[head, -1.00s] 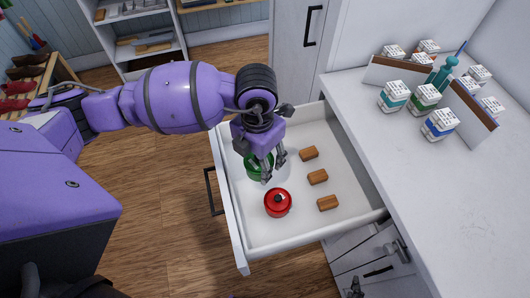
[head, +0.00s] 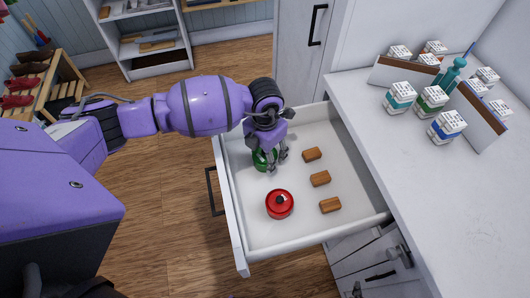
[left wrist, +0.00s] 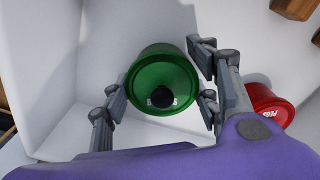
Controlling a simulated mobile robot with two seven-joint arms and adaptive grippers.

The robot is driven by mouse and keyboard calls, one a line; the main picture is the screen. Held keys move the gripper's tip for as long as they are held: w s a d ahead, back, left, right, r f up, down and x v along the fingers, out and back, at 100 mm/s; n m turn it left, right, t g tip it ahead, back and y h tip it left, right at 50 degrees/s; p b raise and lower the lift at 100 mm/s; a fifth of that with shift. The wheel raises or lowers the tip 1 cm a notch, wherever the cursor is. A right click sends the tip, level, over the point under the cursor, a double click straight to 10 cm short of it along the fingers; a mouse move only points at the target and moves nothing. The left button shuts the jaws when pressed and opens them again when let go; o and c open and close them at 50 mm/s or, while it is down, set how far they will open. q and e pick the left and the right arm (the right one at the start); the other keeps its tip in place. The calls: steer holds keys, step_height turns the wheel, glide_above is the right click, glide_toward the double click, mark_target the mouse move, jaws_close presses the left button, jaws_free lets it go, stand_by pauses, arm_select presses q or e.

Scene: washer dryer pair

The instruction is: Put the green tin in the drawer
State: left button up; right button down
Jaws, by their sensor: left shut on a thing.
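The green tin (head: 262,162) is inside the open white drawer (head: 300,240), near its back left corner. In the left wrist view the tin (left wrist: 165,82) shows a green lid with a black knob and partly hidden white lettering. My left gripper (head: 274,164) reaches down into the drawer and is shut on the tin, with its fingers (left wrist: 160,100) on either side. The fingers hide part of the tin in the head view. I cannot tell whether the tin touches the drawer floor. Grey parts at the head view's lower right may belong to my right gripper; its state is unclear.
A red tin (head: 279,204) with a black knob stands in the drawer, close in front of the green one. Several brown blocks, one of them in the middle (head: 320,179), lie along the drawer's right side. The white counter (head: 390,150) holds several small labelled jars.

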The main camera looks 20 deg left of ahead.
arm_select(q)
steer(key=o, duration=0.7)
steer(key=shift+f, duration=0.2)
steer(key=o, duration=0.5)
step_height(320, 180, up, 13)
steer(key=shift+f, duration=0.2)
